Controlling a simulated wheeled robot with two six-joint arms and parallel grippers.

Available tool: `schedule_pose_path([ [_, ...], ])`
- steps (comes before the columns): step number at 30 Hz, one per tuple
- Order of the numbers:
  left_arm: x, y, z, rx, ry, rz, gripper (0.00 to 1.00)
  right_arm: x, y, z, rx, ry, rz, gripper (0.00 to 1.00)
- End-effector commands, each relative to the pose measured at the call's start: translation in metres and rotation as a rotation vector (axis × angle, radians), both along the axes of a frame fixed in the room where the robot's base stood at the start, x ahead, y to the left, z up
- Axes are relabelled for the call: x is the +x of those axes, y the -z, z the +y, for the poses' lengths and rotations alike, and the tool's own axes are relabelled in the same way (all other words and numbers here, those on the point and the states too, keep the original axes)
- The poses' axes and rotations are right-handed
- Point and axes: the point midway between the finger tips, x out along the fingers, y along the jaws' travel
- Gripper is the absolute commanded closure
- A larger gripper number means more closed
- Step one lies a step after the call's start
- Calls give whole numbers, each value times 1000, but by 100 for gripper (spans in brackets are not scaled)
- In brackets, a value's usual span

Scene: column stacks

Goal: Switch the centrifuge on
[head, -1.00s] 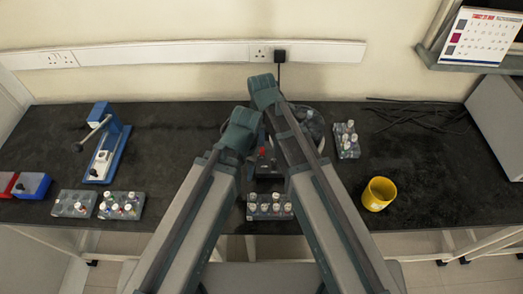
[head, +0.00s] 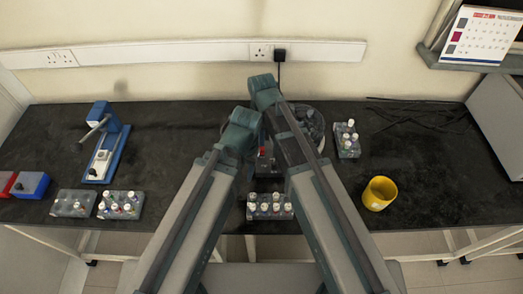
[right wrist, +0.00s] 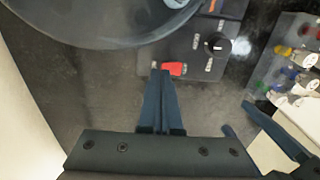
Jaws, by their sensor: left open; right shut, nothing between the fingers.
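The centrifuge has a round dark bowl (head: 314,122), partly hidden behind my right arm in the head view; the bowl (right wrist: 105,22) also shows in the right wrist view. Its dark control panel (right wrist: 199,62) carries a red switch (right wrist: 174,68) and a black-and-white knob (right wrist: 217,44). My right gripper (right wrist: 160,73) is shut and empty, its tips at the left end of the red switch; I cannot tell whether they touch. In the head view the right wrist (head: 265,92) hides its fingers. My left gripper (head: 240,130) is open, left of the panel.
A vial rack (head: 270,215) stands in front of the panel, another (head: 348,152) right of the bowl. A yellow cup (head: 379,193) stands further right. A blue-and-white device (head: 106,150) and more racks (head: 73,208) are at left. Bench is clear between device and arms.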

Motion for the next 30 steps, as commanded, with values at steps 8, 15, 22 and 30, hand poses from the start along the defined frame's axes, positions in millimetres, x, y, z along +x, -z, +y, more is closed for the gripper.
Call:
schedule_pose_path([
  [8, 0, 5, 0, 0, 0, 0, 50, 0, 5, 0, 0, 0, 0, 100],
  [15, 0, 8, 0, 0, 0, 0, 50, 0, 8, 0, 0, 0, 0, 100],
  [22, 0, 11, 0, 0, 0, 0, 50, 0, 11, 0, 0, 0, 0, 100],
  [30, 0, 15, 0, 0, 0, 0, 50, 0, 15, 0, 0, 0, 0, 100],
])
